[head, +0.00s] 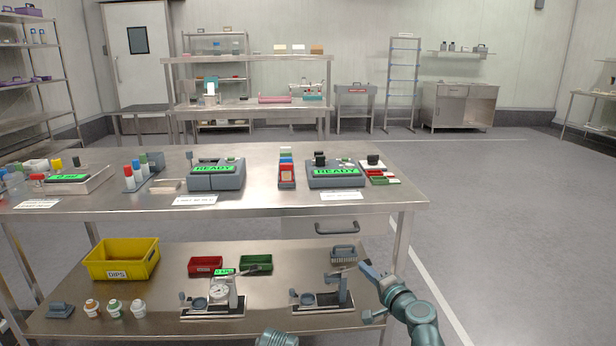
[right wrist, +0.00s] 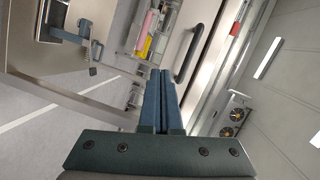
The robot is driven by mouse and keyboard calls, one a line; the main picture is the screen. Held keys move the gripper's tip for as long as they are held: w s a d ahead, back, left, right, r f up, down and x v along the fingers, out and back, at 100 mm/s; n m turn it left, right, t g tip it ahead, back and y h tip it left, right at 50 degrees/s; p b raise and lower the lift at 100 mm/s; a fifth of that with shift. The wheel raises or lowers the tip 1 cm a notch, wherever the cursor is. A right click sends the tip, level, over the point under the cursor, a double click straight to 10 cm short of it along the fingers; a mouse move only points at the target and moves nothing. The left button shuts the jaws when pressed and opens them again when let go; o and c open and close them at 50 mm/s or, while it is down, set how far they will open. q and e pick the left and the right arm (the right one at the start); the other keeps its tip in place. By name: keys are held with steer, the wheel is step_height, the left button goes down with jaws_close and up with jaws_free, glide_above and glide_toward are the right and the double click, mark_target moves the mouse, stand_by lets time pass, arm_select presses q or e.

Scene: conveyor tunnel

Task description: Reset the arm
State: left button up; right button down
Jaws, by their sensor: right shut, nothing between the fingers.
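My right gripper (head: 368,270) is at the right end of the steel table's lower shelf, beside a small grey fixture (head: 337,292) with an upright post and an arm on a dark base. In the right wrist view its two blue fingers (right wrist: 159,88) lie together with nothing between them. A grey bracket-like part, probably of that fixture, shows at the upper left of that view (right wrist: 66,32), apart from the fingers. My left gripper is not in view.
The steel table (head: 235,200) carries two grey units with green READY displays. Its drawer handle (head: 337,227) also shows in the right wrist view (right wrist: 188,52). The shelf holds a dial gauge stand (head: 221,290) and a yellow bin (head: 122,259). Floor is clear at right.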

steer(key=s+a+f+n+g+y, duration=0.1)
steer(key=s+a+f+n+g, duration=1.05)
steer(key=a, duration=0.55)
steer(key=s+d+f+n+g+h, duration=0.2)
steer(key=s+f+h, duration=0.2)
steer(key=s, duration=0.3)
steer(key=s+d+f+n+g+h, duration=0.2)
steer(key=s+f+h, duration=0.15)
steer(key=s, duration=0.25)
step_height(320, 180, up, 31)
steer(key=s+p, duration=0.1)
steer(key=p, duration=2.9)
steer(key=shift+d+f, duration=0.2)
steer(key=shift+d, duration=0.1)
steer(key=shift+s, duration=0.1)
